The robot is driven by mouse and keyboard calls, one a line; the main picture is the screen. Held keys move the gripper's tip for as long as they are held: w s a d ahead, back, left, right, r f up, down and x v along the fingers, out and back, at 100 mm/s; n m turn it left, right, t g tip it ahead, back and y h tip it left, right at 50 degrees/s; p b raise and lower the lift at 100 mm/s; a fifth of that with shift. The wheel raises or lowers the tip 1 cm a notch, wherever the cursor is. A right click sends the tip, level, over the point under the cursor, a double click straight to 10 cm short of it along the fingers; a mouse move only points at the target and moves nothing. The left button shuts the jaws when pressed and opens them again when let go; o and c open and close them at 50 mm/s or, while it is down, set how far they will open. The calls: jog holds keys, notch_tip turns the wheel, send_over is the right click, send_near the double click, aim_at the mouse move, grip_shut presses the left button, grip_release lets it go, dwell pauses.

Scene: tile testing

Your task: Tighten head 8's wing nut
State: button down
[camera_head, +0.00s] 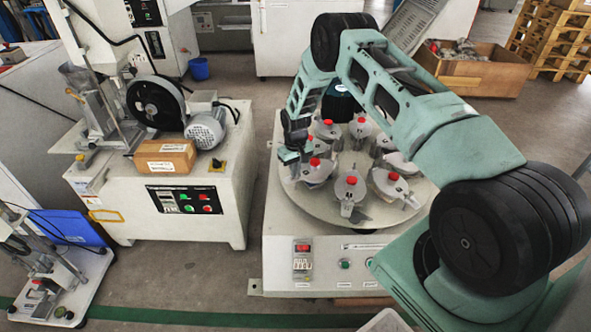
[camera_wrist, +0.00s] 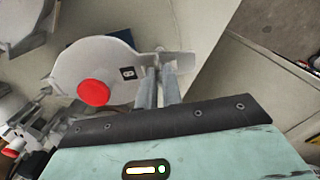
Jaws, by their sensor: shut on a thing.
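My gripper (camera_head: 291,158) is at the left rim of the round turntable (camera_head: 343,217), beside a grey head with a red knob (camera_head: 315,162). In the wrist view my gripper's two grey fingers (camera_wrist: 158,72) are close together at the edge of that head (camera_wrist: 100,62). They are shut on what I take to be its wing nut, which is mostly hidden between them. A pale tab (camera_wrist: 182,63) sticks out just past the fingers. The red knob (camera_wrist: 93,92) is left of the fingers, apart from them.
Several similar red-knobbed heads (camera_head: 351,187) ring the turntable close by. The machine's front panel (camera_head: 330,266) has a red switch and buttons. A white machine with a motor (camera_head: 206,130) and a cardboard box (camera_head: 165,155) stands to the left, across a floor gap.

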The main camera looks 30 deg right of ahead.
jog(key=shift+m, duration=0.3)
jog(key=c, duration=1.6)
grip_release()
jog(key=shift+o, duration=0.2)
notch_tip(320, 180, up, 17)
jog(key=p, duration=0.3)
jog(key=shift+r, duration=0.2)
